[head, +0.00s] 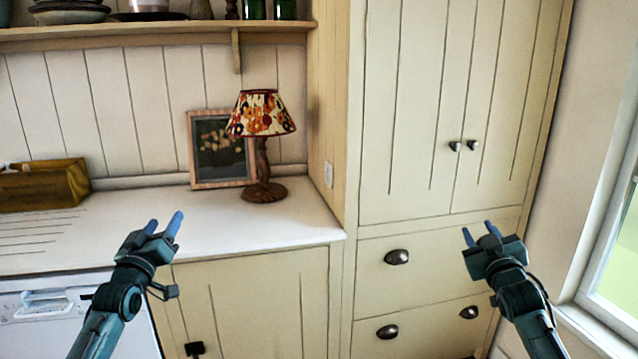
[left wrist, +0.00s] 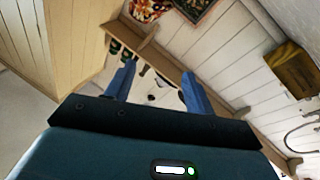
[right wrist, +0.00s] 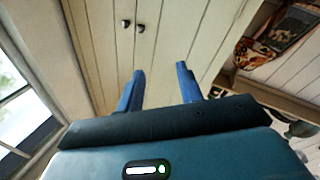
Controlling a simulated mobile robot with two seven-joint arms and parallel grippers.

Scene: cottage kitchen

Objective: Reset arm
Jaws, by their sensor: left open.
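My left gripper (head: 165,227) is raised in front of the white worktop at the left of the head view. Its two blue fingers stand apart with nothing between them, as the left wrist view (left wrist: 156,88) also shows. My right gripper (head: 480,234) is raised in front of the cream drawers at the right. Its blue fingers are also apart, and the gap between them is empty in the right wrist view (right wrist: 160,88). Neither gripper touches anything that I can see.
A lamp (head: 262,114) with a flowered shade and a framed picture (head: 205,125) stand on the worktop (head: 190,225). A brown box (head: 45,188) sits at the left. A tall cupboard (head: 420,110) stands behind, a window (head: 615,250) at the right. A shelf (head: 150,35) runs above.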

